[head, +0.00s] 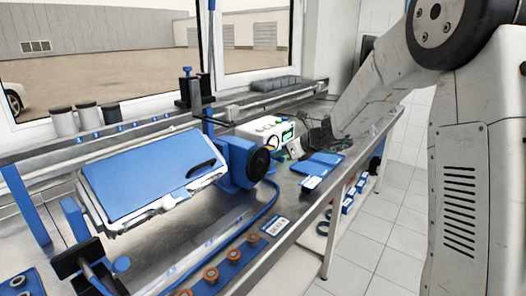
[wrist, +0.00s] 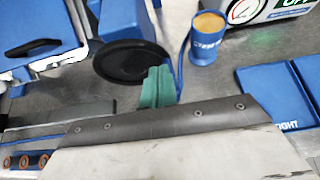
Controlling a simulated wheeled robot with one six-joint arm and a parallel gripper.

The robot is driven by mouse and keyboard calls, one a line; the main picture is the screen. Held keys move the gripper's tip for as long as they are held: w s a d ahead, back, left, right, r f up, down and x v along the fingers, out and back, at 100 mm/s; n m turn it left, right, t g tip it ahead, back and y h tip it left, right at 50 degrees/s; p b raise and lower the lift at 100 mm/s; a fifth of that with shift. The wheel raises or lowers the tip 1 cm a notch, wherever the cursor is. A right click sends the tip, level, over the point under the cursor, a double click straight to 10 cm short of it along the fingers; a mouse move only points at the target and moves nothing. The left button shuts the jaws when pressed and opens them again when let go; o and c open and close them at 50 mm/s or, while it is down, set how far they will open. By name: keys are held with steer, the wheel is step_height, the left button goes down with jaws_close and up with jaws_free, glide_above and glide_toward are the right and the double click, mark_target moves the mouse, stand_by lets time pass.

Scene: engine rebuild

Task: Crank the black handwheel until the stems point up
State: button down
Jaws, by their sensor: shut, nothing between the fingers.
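The black handwheel (head: 259,163) is on the right side of a blue gearbox housing (head: 236,160) on the bench. In the wrist view the handwheel (wrist: 128,62) is a dark dished disc beside the blue fixture. A silver workpiece (head: 150,208) with a flat blue top face (head: 148,175) is held tilted in the blue stand. I cannot make out any stems. My gripper shows teal fingertips (wrist: 157,88) in the wrist view, shut and empty. They overlap the handwheel's lower right rim there; I cannot tell if they touch it.
A white gauge box (head: 268,132) stands behind the handwheel, with a blue cup (wrist: 207,38) near it. A blue folder or tray (head: 322,165) lies to the right. Orange-topped parts (head: 231,255) line the bench front. Dark canisters (head: 86,115) stand at back left.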

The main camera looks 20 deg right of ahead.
steer(key=shift+w+d+f, duration=0.1)
steer(key=shift+d+f, duration=0.1)
steer(key=shift+f, duration=0.25)
steer(key=shift+w+d+f, duration=0.1)
steer(key=shift+d+f, duration=0.05)
steer(key=shift+f, duration=0.4)
steer(key=shift+f, duration=0.35)
stand_by(0.4)
